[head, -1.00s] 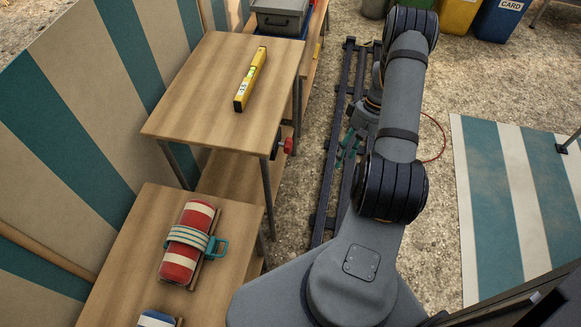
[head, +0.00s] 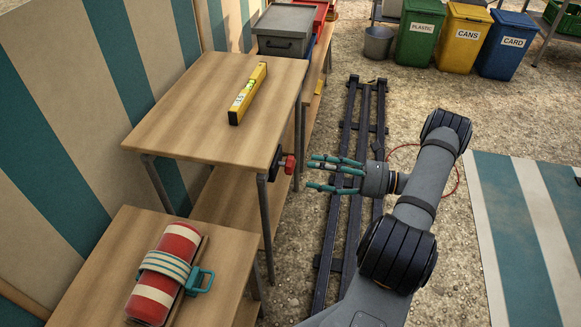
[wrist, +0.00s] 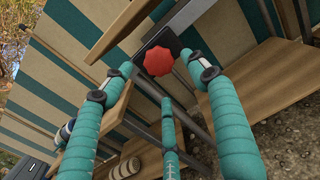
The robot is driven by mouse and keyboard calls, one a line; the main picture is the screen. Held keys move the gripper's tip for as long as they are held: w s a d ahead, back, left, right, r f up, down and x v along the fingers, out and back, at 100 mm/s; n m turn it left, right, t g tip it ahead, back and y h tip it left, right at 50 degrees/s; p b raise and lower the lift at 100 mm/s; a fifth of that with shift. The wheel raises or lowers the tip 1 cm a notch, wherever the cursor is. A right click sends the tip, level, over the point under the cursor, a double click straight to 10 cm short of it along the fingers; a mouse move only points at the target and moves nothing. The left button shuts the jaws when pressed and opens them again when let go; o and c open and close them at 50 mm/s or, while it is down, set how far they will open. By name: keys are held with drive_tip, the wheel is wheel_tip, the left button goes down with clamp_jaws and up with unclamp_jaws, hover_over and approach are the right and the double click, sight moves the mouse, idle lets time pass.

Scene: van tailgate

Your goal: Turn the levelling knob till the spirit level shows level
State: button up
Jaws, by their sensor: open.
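The yellow spirit level (head: 248,94) lies on the top of the wooden table (head: 190,100); its bubble is too small to read. The red levelling knob (head: 289,164) sits under the table's right edge, beside the leg. In the wrist view the knob (wrist: 158,61) shows as a red lobed disc facing me. My gripper (head: 313,172) has teal fingers, open and empty, pointing left at the knob with a small gap. In the wrist view its fingers (wrist: 157,75) spread on both sides of the knob and below it, apart from it.
A lower table (head: 85,270) at front left holds a strapped red-and-white cylinder (head: 166,270). A grey box (head: 283,30) stands behind the level's table. Dark rails (head: 349,130) run along the ground. Bins (head: 467,35) stand at the back right.

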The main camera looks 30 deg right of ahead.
sight(291, 166)
drive_tip(key=x, duration=0.7)
drive_tip(key=shift+w+a, duration=0.2)
drive_tip(key=shift+a, duration=0.1)
drive_tip(key=shift+c, duration=0.8)
drive_tip(key=c, duration=1)
